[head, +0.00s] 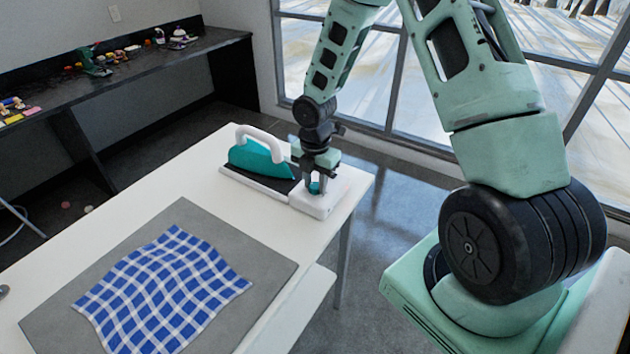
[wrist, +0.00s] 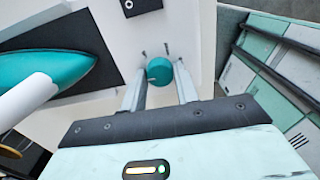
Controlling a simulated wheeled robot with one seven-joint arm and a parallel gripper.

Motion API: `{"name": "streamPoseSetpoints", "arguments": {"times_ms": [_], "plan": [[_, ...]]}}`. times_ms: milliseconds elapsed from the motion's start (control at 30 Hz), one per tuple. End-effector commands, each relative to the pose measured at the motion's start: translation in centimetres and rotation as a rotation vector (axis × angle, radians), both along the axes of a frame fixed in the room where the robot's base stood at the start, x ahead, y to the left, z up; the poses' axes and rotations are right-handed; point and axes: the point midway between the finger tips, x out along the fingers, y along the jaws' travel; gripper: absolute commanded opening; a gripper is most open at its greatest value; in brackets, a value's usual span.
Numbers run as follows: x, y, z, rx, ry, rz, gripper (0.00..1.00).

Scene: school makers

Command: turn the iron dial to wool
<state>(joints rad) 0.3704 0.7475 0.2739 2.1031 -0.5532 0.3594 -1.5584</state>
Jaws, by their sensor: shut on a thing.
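The iron (head: 257,153), teal with a white handle, rests on its dark plate at the far end of the white table. It also shows at the left of the wrist view (wrist: 60,72). The white base (head: 328,196) beside it carries a round teal dial (wrist: 160,71), which lies between my fingers. My gripper (head: 316,188) points down over the base and is shut on the dial; in the wrist view my fingers (wrist: 160,85) flank it. Small dark marks show on the base near the dial; any lettering is too small to read.
A blue and white checked cloth (head: 165,290) lies on a grey mat (head: 262,262) on the white table (head: 215,200). A dark bench (head: 150,58) with several small items stands along the back wall. A black square (wrist: 140,5) shows on the base.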

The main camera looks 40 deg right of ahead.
Motion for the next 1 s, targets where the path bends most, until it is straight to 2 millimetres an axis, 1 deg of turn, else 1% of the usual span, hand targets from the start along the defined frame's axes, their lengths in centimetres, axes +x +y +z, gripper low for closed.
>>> {"name": "streamPoseSetpoints", "arguments": {"times_ms": [167,367,1000], "plan": [[0.01,0.0,0.05,0.0,0.0,-0.039,0.07],[0.01,0.03,0.06,0.001,0.0,-0.15,0.07],[0.06,0.04,0.03,0.0,-0.002,-0.742,0.07]]}}
